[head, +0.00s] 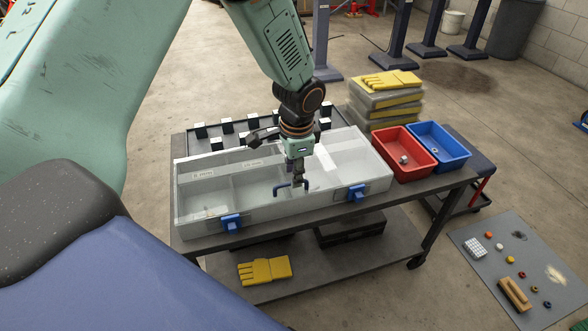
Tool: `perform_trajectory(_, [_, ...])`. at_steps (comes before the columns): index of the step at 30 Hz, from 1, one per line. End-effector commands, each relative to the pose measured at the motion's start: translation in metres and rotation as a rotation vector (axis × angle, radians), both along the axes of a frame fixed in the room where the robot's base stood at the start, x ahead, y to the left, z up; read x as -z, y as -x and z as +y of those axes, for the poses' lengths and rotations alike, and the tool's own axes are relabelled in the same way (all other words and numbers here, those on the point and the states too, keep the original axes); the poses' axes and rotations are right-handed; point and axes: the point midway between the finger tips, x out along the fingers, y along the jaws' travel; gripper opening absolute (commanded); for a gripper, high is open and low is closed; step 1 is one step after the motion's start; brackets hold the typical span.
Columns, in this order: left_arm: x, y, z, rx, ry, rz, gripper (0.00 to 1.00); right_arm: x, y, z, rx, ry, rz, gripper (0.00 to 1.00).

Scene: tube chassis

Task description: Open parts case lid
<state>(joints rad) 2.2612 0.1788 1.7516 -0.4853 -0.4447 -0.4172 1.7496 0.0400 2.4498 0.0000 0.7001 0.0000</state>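The parts case (281,212) is a long grey box with a clear lid (255,178) on the cart top. The lid looks down over the compartments, and labels show through it. Two blue latches sit on the front side, a left latch (231,223) and a right latch (356,193). My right gripper is out of view.
A red bin (405,165) and a blue bin (450,156) stand right of the case. Behind it are a dark tray with several black-and-white blocks (200,130) and stacked boxes with yellow gloves (388,81). Another glove (264,270) lies on the lower shelf.

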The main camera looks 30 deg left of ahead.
Motion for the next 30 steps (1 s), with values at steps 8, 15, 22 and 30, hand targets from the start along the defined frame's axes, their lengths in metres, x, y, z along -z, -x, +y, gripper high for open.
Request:
perform_trajectory(8, [-0.007,0.000,-0.001,0.000,0.000,-0.003,0.33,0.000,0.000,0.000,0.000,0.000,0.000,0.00])
perform_trajectory(15, [-0.050,0.003,-0.005,0.001,-0.001,-0.006,0.33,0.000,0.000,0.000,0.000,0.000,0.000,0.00])
perform_trajectory(22, [-0.093,0.008,-0.009,-0.001,0.000,-0.004,0.33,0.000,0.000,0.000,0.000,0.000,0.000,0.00])
perform_trajectory(30, [-0.118,0.010,-0.012,0.000,0.000,0.000,0.33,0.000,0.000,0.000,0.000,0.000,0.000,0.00])
